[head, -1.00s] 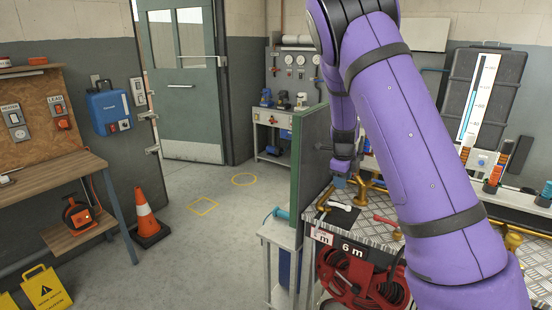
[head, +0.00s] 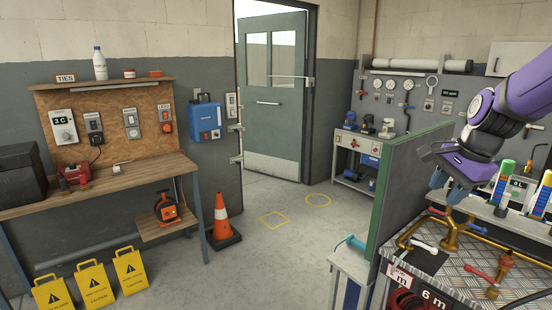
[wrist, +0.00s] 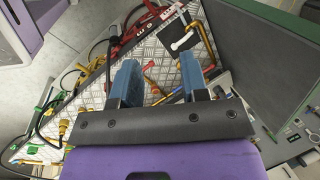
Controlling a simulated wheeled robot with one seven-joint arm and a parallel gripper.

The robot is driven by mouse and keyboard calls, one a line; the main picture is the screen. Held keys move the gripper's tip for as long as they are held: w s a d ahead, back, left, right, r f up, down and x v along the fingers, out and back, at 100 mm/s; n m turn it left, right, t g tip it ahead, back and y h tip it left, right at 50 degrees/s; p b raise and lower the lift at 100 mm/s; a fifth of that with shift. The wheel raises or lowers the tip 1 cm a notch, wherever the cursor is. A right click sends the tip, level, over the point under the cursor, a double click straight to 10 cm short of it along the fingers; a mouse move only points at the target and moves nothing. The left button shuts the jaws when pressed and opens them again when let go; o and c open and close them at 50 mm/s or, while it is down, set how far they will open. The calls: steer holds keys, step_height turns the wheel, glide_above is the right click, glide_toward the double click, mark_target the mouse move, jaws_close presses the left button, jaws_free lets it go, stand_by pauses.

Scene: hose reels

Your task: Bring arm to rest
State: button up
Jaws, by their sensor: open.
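My gripper (head: 452,190) is at the right of the head view, raised above the tread-plate bench (head: 465,272). Its two blue fingers point downward. In the wrist view my gripper (wrist: 159,75) shows its blue fingers spread wide with nothing between them. The purple arm comes in from the right edge, and most of it is out of the head view. Below the fingers lie brass pipes (head: 452,238) and a red-handled tool (head: 479,273), apart from the gripper.
An orange cone (head: 221,218) and yellow caution signs (head: 91,284) stand on the floor at left. The middle floor is clear.

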steer(key=s+a+r+n+t, duration=0.1)
steer(key=s+a+r+n, duration=0.1)
steer(key=s+n, duration=0.5)
steer(key=s+a+r+n+t+h, duration=0.1)
steer(key=s+a+r+n, duration=0.2)
steer(key=s+n, duration=0.4)
steer(key=s+r, duration=0.1)
steer(key=s, duration=0.6)
steer(key=shift+s+a+n, duration=0.2)
steer(key=shift+a+n, duration=0.15)
steer(key=shift+n, duration=0.05)
steer(key=shift+r, duration=0.1)
